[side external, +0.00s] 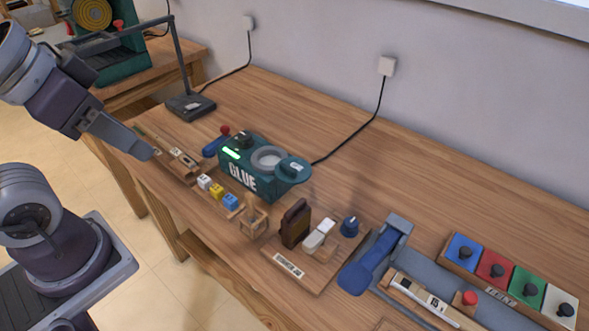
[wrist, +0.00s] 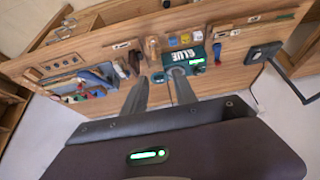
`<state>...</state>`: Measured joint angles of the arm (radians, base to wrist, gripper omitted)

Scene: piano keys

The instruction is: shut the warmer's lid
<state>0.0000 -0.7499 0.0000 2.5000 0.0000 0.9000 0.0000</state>
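The warmer (side external: 240,172) is a dark green box marked GLUE with a lit green strip and a round grey-rimmed opening on top. Its lid (side external: 293,168), a teal disc with a small pale label, sits off the right side of the opening, leaving the opening uncovered. The warmer also shows in the wrist view (wrist: 196,52), partly hidden by a finger. My gripper (side external: 148,152) is at the left of the side view, up and away from the warmer. In the wrist view my gripper (wrist: 159,72) has its two fingers apart with nothing held between them.
White, yellow and blue cubes (side external: 217,191) and a wooden holder (side external: 254,218) stand in front of the warmer. A lamp (side external: 188,105) is behind left. A brown block (side external: 295,223), blue knob (side external: 350,226) and paint tray (side external: 510,278) lie right. Bare wood (side external: 330,110) is behind.

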